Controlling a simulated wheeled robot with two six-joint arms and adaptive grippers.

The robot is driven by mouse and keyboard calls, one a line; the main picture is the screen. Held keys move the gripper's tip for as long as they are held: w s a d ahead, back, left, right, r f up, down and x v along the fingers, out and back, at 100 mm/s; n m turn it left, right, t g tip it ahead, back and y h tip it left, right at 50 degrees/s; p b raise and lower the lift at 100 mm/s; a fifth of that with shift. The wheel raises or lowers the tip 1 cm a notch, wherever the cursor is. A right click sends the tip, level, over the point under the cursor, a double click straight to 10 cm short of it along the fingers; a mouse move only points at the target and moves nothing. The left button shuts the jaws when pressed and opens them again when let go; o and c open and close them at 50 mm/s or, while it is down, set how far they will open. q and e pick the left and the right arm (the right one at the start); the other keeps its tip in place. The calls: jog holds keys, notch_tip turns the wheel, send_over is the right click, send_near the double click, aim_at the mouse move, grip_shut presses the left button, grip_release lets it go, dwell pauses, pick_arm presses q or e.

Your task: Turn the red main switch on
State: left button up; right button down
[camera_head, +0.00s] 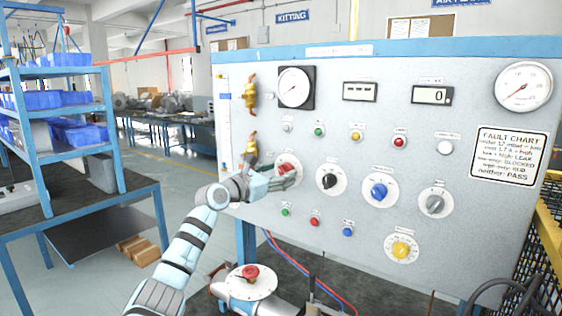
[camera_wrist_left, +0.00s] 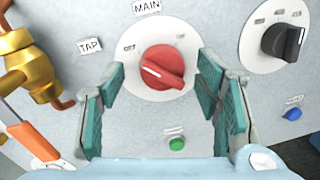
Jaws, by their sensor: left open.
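The red main switch (camera_wrist_left: 163,67) is a red rotary knob on a round white plate, under a label reading MAIN, in the left wrist view. Its white pointer line points to the upper left, toward the left-hand plate mark. In the head view the knob (camera_head: 287,168) is partly covered by my left gripper (camera_head: 290,182). In the left wrist view the gripper's two teal fingers (camera_wrist_left: 160,95) are open, one on each side of the knob, with visible gaps. I cannot tell how far the fingertips are from the panel. My right gripper is not in view.
A black knob (camera_head: 329,181), a blue knob (camera_head: 378,191), a grey knob (camera_head: 435,204) and a yellow knob (camera_head: 401,249) sit on the panel (camera_head: 460,260). A brass valve (camera_wrist_left: 38,70) with an orange handle is left of the switch.

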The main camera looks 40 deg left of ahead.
pick_arm(q)
jog(key=shift+w+d+f, duration=0.1)
jog(key=shift+w+d, duration=0.15)
jog(key=shift+w, duration=0.55)
jog(key=shift+s+a, duration=0.1)
jog(key=shift+s, duration=0.3)
jog(key=shift+s+a+r, duration=0.1)
jog(key=shift+s+r, duration=0.05)
jog(key=shift+r, duration=0.05)
jog(key=shift+c, duration=0.9)
jog(key=c, duration=1)
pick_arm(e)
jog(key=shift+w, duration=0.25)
